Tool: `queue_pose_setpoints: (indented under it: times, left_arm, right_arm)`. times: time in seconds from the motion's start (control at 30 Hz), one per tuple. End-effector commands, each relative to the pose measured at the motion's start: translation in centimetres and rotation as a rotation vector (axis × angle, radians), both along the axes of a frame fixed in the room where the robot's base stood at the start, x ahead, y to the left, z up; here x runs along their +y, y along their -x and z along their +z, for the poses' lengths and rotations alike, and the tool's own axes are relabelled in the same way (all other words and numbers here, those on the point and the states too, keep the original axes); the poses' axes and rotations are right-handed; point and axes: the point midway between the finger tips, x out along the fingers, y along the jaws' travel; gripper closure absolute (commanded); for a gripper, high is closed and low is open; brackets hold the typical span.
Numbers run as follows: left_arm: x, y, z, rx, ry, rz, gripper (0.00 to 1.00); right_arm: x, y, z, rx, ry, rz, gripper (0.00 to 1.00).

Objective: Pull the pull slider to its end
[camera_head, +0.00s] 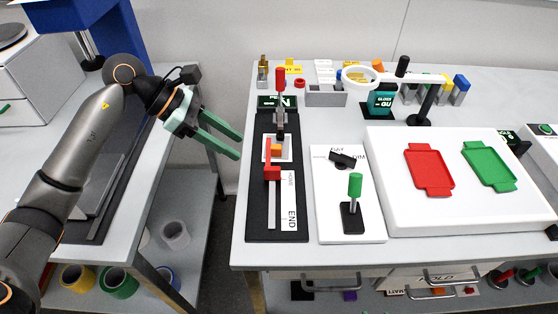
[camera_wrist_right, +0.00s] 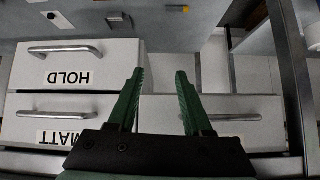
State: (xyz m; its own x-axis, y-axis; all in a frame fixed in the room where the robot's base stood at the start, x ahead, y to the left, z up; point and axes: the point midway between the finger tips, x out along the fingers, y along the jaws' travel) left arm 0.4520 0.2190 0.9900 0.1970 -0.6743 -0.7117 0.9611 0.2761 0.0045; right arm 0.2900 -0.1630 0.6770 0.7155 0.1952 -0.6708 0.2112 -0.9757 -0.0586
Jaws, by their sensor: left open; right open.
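The pull slider (camera_head: 272,173) is a red block with an upright red bar, on a rail of a long black board (camera_head: 256,222). It sits near the "HOME" end of the white label strip (camera_head: 289,200), away from "END" at the front. My left gripper (camera_head: 239,147) is open and empty, in the air left of the board and apart from the slider. My right gripper (camera_wrist_right: 160,74) shows only in the right wrist view. It is open and empty, in front of grey drawers.
A clamp with a red handle (camera_head: 280,77) stands at the board's back. Right of it are a panel with a green-handled lever (camera_head: 355,185) and a white platform (camera_head: 460,215) with red and green trays. Drawers labelled "HOLD" (camera_wrist_right: 75,65) and "MATT" (camera_wrist_right: 60,115) face the right wrist.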

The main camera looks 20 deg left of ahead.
Motion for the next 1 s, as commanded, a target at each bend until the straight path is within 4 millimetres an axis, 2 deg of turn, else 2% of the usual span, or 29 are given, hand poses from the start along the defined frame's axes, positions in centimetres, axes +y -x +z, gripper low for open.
queue_pose_setpoints:
  times: [0.5, 0.7, 1.0]
  left_arm:
    - [-6.8, -1.8, -6.8, 0.006, 0.009, 0.000, 0.53]
    - [-7.9, -2.2, -8.0, 0.004, 0.008, 0.002, 0.53]
    - [-8.0, -2.2, -8.3, 0.003, 0.007, 0.002, 0.53]
  right_arm:
    - [-0.5, 0.4, 0.4, 0.003, 0.006, -0.007, 0.50]
    - [-0.5, 0.4, 0.5, 0.003, 0.007, -0.008, 0.50]
    - [-0.6, 0.4, 0.5, 0.004, 0.008, -0.009, 0.50]
